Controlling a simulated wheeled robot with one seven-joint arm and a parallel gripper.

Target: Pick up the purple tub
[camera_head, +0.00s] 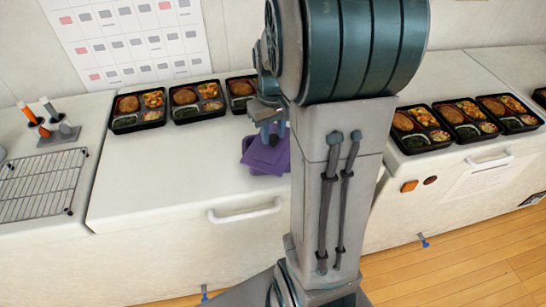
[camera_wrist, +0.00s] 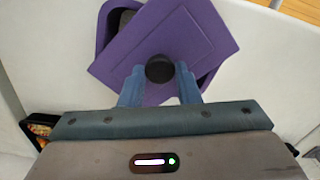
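The purple tub (camera_head: 247,146) stands on the white counter, partly hidden behind my arm. Its rim and dark inside show at the upper left in the wrist view (camera_wrist: 103,35). A flat purple lid (camera_wrist: 195,35) with a round black knob (camera_wrist: 160,69) lies turned askew over it, leaving part of the opening uncovered. I cannot tell whether the lid rests on the tub or hangs just above it. My gripper (camera_wrist: 160,80) is over the lid, its two blue fingers close against both sides of the knob. It also shows in the head view (camera_head: 268,136).
Several filled black bento trays (camera_head: 139,111) line the back of the counter, with more (camera_head: 442,138) on the right counter. A wire rack (camera_head: 42,185) and a holder with orange-and-white items (camera_head: 47,125) stand at the left. The counter front left of the tub is clear.

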